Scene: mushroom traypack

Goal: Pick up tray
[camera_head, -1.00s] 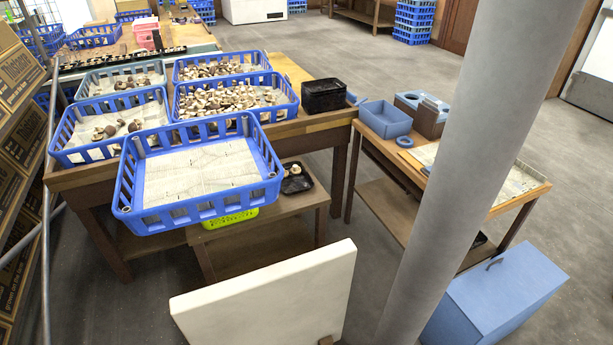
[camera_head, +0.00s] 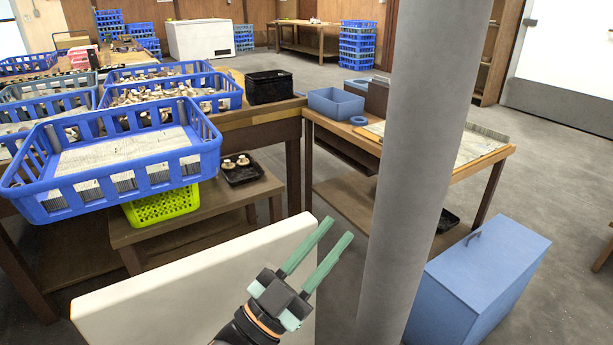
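A black tray (camera_head: 242,181) with a few mushrooms (camera_head: 236,162) in it lies on the low wooden table. A taller black tray or stack of trays (camera_head: 270,90) stands on the higher wooden table behind it; I cannot tell if it is one or several. My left gripper (camera_head: 339,229) comes up from the bottom middle, with its two green fingers apart and nothing between them. In the picture it is below and right of both black trays, touching neither. My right gripper is not in view.
A large blue crate (camera_head: 112,184) lined with paper is at the left, above a lime green basket (camera_head: 161,205). A white panel (camera_head: 180,297) stands in front. A grey column (camera_head: 415,150) rises right of my gripper. A blue box (camera_head: 478,283) stands on the floor.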

